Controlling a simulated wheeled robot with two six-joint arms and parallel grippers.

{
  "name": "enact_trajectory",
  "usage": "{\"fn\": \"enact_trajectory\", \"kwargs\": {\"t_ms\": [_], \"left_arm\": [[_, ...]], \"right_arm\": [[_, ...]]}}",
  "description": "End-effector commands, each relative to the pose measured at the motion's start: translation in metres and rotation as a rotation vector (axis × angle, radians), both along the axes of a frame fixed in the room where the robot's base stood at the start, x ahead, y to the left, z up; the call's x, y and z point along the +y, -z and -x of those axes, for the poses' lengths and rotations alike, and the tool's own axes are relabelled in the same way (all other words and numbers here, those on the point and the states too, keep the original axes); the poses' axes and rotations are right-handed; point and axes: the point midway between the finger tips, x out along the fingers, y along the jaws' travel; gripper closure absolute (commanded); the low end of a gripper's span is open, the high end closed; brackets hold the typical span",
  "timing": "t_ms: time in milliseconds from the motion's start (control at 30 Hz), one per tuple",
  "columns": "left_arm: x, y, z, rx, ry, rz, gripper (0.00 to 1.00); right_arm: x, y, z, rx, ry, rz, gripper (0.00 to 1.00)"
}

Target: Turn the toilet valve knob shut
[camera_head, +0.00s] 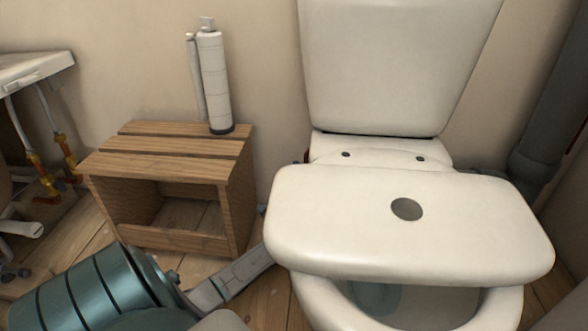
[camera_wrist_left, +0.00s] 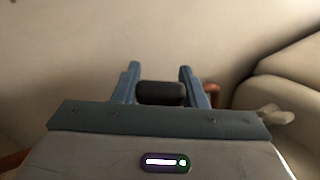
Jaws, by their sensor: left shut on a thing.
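The valve knob (camera_wrist_left: 160,92) is a short dark cylinder in the left wrist view. My left gripper (camera_wrist_left: 159,70) has its two blue fingers on either side of it and is shut on it. A reddish-brown pipe (camera_wrist_left: 213,93) shows just right of the fingers. In the head view my left arm comes in at the lower left and runs toward the left side of the toilet (camera_head: 400,70). Its gripper and the knob are hidden there by the toilet. How far the knob is turned cannot be told. My right gripper is not in view.
A white lid (camera_head: 330,225) with a round grey button lies across the toilet bowl. A slatted wooden stool (camera_head: 165,143) stands left of the toilet, with a white cylinder (camera_head: 212,85) on top. A sink (camera_head: 35,68) with pipes is at the far left. A grey pipe (camera_head: 545,130) stands right.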

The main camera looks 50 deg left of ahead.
Motion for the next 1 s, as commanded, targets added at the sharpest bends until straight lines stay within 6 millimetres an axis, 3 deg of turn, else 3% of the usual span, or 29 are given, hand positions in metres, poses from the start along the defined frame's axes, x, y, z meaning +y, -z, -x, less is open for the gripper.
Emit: {"fn": "enact_trajectory", "kwargs": {"t_ms": [400, 1000], "left_arm": [[-0.0017, -0.002, 0.0007, -0.073, -0.001, -0.233, 0.85], [-0.0023, -0.0031, 0.0011, -0.093, 0.0, -0.289, 0.85]], "right_arm": [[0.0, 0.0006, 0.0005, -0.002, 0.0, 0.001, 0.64], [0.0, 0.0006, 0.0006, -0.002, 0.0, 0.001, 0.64]]}}
